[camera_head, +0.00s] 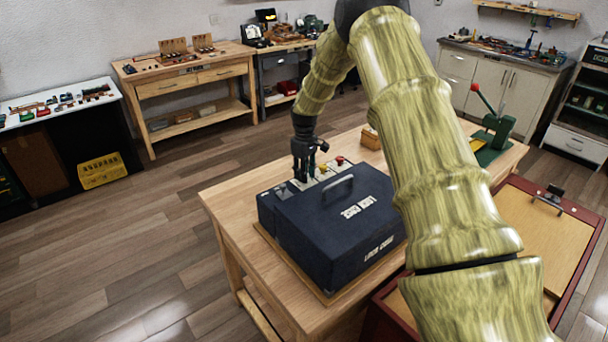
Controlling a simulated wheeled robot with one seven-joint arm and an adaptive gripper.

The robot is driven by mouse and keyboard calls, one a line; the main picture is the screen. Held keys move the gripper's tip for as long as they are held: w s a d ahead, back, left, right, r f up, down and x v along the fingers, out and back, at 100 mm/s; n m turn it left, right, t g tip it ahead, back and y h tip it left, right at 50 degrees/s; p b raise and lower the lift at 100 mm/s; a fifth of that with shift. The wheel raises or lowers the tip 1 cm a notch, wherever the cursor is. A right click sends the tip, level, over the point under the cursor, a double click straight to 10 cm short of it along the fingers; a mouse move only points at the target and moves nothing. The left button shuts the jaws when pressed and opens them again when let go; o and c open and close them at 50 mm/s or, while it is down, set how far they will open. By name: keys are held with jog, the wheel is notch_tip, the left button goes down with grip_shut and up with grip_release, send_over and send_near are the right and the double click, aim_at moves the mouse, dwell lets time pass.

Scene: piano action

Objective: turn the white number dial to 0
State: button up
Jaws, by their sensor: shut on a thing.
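A dark blue case (335,235) with a grey carry handle and white lettering on its lid stands on the wooden table. A narrow control panel runs along its far edge, with a red button (340,160) and a yellow knob (323,168). My gripper (302,178) points down at this panel, left of the yellow knob, with its fingers shut on a small part there. The white number dial is not clearly visible; it appears to be hidden between the fingers, and its number cannot be read.
The wooden table (233,205) has free room left of the case. A small wooden box (371,138) and a green lever press (492,130) with a red knob stand farther back. A red-framed board (545,225) is at right. My arm covers much of the table's right part.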

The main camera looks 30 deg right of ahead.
jog(key=m, duration=0.4)
jog(key=shift+w+r+m+b, duration=0.1)
jog(key=shift+m+b, duration=0.2)
jog(key=shift+b, duration=0.05)
jog(key=m, duration=0.3)
jog(key=shift+m, duration=0.4)
jog(key=m, duration=0.3)
jog(key=shift+m, duration=0.3)
jog(key=m, duration=0.3)
jog(key=shift+r+m, duration=0.1)
jog(key=shift+m, duration=0.2)
jog(key=m, duration=0.3)
jog(key=shift+m, duration=0.3)
jog(key=m, duration=0.3)
jog(key=shift+d+m, duration=0.1)
jog(key=shift+m, duration=0.2)
jog(key=m, duration=0.6)
jog(key=shift+m+p, duration=0.3)
